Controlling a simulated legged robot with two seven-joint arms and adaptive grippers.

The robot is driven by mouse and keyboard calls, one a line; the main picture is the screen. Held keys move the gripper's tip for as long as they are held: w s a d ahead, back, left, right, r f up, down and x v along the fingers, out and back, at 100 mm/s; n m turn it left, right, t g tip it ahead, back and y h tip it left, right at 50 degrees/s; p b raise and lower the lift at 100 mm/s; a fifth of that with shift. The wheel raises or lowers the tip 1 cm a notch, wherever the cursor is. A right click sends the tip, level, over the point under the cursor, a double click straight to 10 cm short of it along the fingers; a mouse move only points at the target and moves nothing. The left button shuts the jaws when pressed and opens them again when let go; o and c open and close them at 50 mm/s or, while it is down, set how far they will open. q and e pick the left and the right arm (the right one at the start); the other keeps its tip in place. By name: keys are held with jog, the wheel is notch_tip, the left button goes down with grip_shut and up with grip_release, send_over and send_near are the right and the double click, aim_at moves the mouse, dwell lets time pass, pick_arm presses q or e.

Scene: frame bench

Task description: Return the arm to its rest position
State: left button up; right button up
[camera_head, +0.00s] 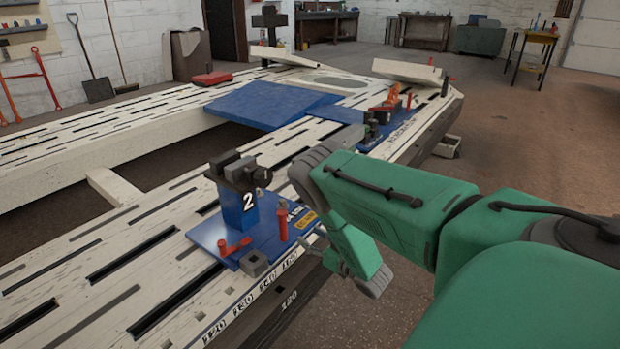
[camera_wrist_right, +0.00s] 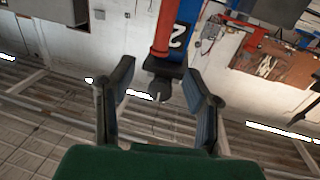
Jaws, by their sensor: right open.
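My right arm, green, comes in from the right in the head view and bends down at the bench's near edge. Its right gripper (camera_head: 324,248) is small and partly hidden by the arm, beside the front blue plate. In the right wrist view the two dark fingers of the right gripper (camera_wrist_right: 158,78) stand apart with nothing held. A dark block and a red post (camera_wrist_right: 164,32) show beyond the fingers, with a blue stand marked 2 (camera_wrist_right: 181,38) behind. My left gripper is not in view.
The slotted frame bench (camera_head: 60,265) fills the left and middle. A blue stand marked 2 (camera_head: 238,208) and a red post (camera_head: 283,224) rise from the front blue plate (camera_head: 235,238). Another fixture with orange parts (camera_head: 391,97) stands farther back. Open floor (camera_head: 530,140) lies at right.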

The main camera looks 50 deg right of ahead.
jog(key=shift+a, duration=0.1)
jog(key=s+a+f+g, duration=0.4)
jog(key=s+a+g, duration=0.25)
jog(key=a, duration=0.35)
jog(key=s+a+f+g, duration=0.4)
jog(key=s+a+g, duration=0.2)
jog(key=s+a, duration=0.3)
jog(key=s+a+r+n+g+y, duration=0.1)
jog(key=s+a+r+g, duration=0.2)
jog(key=s, duration=0.4)
jog(key=s+a+r+n+g+y, duration=0.1)
jog(key=s+a+g, duration=0.1)
jog(key=s+a, duration=0.3)
notch_tip(320, 180, up, 12)
jog(key=d+p, duration=0.1)
jog(key=p, duration=1.2)
jog(key=shift+s+r, duration=0.2)
jog(key=shift+s, duration=0.15)
